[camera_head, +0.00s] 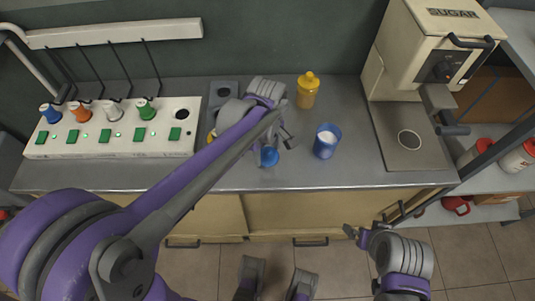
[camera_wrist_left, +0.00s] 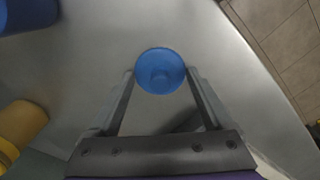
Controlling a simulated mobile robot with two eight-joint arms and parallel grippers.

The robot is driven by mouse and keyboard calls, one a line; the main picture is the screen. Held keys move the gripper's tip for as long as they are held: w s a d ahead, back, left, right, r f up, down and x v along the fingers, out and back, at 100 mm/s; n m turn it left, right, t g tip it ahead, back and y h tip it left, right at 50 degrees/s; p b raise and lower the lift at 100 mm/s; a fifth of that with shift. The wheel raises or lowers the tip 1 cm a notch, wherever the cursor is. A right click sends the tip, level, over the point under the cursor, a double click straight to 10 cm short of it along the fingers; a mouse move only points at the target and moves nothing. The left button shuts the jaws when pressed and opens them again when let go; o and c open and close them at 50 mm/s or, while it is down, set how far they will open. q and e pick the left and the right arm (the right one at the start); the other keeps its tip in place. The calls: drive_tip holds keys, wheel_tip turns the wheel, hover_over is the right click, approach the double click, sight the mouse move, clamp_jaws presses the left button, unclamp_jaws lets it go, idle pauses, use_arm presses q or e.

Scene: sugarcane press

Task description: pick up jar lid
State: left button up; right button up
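The blue jar lid (camera_head: 270,157) is near the counter's front edge in the head view. In the left wrist view the round blue lid (camera_wrist_left: 160,70) lies between the two fingertips. My left gripper (camera_wrist_left: 160,78) has one finger on each side of it, with very little gap at either side. I cannot tell whether the fingers press on it. In the head view my left arm and hand partly cover the area around the lid. My right gripper (camera_head: 362,236) is low in front of the cabinet, away from the lid, and its fingers are hard to make out.
A blue cup with white contents (camera_head: 327,141) stands right of the lid. A yellow bottle (camera_head: 307,90) stands behind. A white panel with coloured knobs (camera_head: 112,130) is at left, and the sugar machine (camera_head: 428,50) at right. The front counter between lid and machine is mostly clear.

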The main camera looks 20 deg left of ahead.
use_arm(q)
drive_tip(key=c, duration=0.5)
